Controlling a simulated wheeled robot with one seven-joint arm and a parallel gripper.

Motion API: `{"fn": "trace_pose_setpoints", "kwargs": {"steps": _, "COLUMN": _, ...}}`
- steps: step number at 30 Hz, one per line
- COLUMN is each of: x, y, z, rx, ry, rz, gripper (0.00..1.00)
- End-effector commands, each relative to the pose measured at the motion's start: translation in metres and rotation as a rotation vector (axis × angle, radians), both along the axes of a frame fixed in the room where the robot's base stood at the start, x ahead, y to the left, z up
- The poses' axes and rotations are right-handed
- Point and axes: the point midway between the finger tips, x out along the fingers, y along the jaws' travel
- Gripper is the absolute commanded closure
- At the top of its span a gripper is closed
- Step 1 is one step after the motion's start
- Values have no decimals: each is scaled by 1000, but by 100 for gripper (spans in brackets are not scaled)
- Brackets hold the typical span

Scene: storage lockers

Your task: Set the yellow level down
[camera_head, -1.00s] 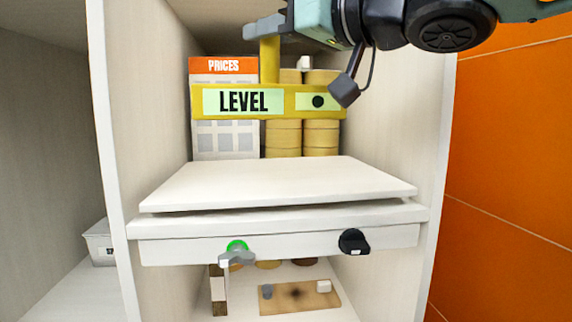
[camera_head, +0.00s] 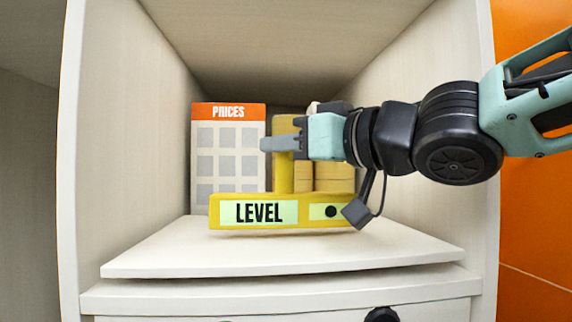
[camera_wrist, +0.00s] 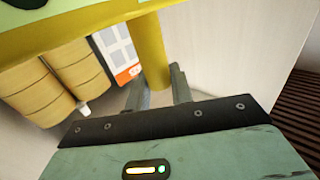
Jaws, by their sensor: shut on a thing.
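The yellow level (camera_head: 295,210) is a long yellow bar with a pale green "LEVEL" label and a yellow upright post (camera_head: 283,178). In the head view it is inside the locker compartment, low over the front part of the white shelf board (camera_head: 180,252). I cannot tell whether its underside touches the board. My gripper (camera_head: 280,144) is shut on the upper part of the post, coming in from the right. In the wrist view the post (camera_wrist: 150,50) runs between the two fingers (camera_wrist: 155,92).
A "PRICES" board (camera_head: 228,150) with an orange top stands behind the level at the left. Yellow round stacks (camera_head: 333,178) stand behind it at the right. White compartment walls close in on both sides. The board is bare in front and left of the level.

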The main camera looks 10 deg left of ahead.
Motion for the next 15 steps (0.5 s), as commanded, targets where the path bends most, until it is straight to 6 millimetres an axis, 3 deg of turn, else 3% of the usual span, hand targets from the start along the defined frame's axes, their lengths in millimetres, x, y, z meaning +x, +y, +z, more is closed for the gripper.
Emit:
{"fn": "trace_pose_setpoints", "kwargs": {"steps": 3, "x": 0, "y": 0, "z": -12, "rx": 0, "ry": -1, "rz": 0, "gripper": 100}}
{"fn": "trace_pose_setpoints", "kwargs": {"steps": 14, "x": 0, "y": 0, "z": -15, "rx": 1, "ry": -2, "rz": -1, "gripper": 100}}
{"fn": "trace_pose_setpoints", "kwargs": {"steps": 15, "x": 0, "y": 0, "z": -14, "rx": 0, "ry": -1, "rz": -1, "gripper": 66}}
